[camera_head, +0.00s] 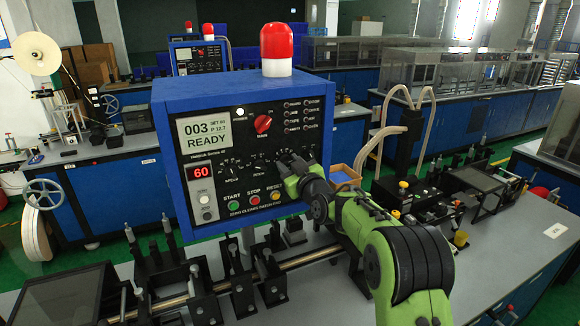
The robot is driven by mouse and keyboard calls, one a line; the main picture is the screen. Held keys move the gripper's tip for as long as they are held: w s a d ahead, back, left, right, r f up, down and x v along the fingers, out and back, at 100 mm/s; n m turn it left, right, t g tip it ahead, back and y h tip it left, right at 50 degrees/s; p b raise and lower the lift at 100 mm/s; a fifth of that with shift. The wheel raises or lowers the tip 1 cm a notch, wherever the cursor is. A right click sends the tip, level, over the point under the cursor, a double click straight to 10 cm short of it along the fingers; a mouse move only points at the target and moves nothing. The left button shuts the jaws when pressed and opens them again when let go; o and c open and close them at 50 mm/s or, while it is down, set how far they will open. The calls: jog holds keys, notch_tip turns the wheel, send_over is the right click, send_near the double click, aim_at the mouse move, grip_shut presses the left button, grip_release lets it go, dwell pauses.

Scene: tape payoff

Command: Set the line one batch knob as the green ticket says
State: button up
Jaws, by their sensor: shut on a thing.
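The blue control panel (172,222) faces me in the centre, with a red lamp (276,45) on top. Its screen (206,143) reads 003, SET 60, P 12.7 and READY. A red display (201,173) shows 60. A red knob (263,124) sits near the upper middle. Below it are small dials with marks around them. My gripper (286,165) is at the right part of this dial row, shut on a knob that it mostly hides. I cannot read the knob's label or setting. I cannot make out a green ticket.
START (234,205), STOP (254,200) and RESET (275,195) buttons lie below the dials. A brass-coloured rod (308,259) with black fixtures runs along the grey bench (325,296) in front. A white reel (36,53) stands at left. Glass-covered blue benches fill the back right.

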jog(key=shift+f+b, duration=0.1)
jog(key=shift+b, duration=0.25)
jog(key=n+b, duration=0.2)
jog(key=b, duration=0.1)
jog(key=shift+f, duration=0.15)
jog(key=n+b, duration=0.2)
jog(key=b, duration=0.2)
jog(key=shift+n, duration=0.4)
jog(key=n+b, duration=0.3)
jog(key=shift+a, duration=0.1)
jog(key=shift+n+b, duration=1.1)
jog(key=shift+n, duration=0.7)
jog(key=o, duration=1)
jog(key=shift+o, duration=0.2)
jog(key=shift+r, duration=0.2)
